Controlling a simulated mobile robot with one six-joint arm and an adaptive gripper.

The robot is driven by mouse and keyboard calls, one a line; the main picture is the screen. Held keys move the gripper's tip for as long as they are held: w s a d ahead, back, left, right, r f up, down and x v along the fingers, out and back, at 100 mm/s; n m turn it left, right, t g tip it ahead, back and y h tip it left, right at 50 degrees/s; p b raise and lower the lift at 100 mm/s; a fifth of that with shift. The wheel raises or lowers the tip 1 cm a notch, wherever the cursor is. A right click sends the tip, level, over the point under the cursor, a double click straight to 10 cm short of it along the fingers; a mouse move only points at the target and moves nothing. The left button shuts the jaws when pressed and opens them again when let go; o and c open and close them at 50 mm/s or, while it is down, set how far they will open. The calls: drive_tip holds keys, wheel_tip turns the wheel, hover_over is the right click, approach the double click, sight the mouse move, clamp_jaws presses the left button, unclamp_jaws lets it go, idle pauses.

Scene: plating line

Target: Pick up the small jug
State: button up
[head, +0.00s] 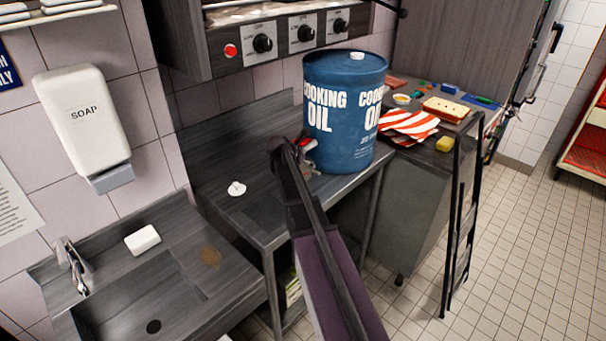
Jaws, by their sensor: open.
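A small white item (237,188) sits on the dark worktop left of my arm. It is too small to tell for sure whether it is the small jug. My gripper (292,150) is at the far end of my arm, over the worktop in front of the blue drum, and is open. Its fingertips are dark and hard to make out. A small red and white item (308,146) shows just beyond it, partly hidden, and I cannot tell what it is or whether they touch.
A large blue cooking oil drum (345,115) stands right of my gripper. A sink (150,300) with a tap (72,265) and white soap block (142,240) is at lower left. A black stepladder (462,215) stands at right. A control panel (290,38) overhangs the worktop.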

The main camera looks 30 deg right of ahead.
drive_tip(key=c, duration=1.1)
drive_tip(key=shift+r+p, duration=0.35)
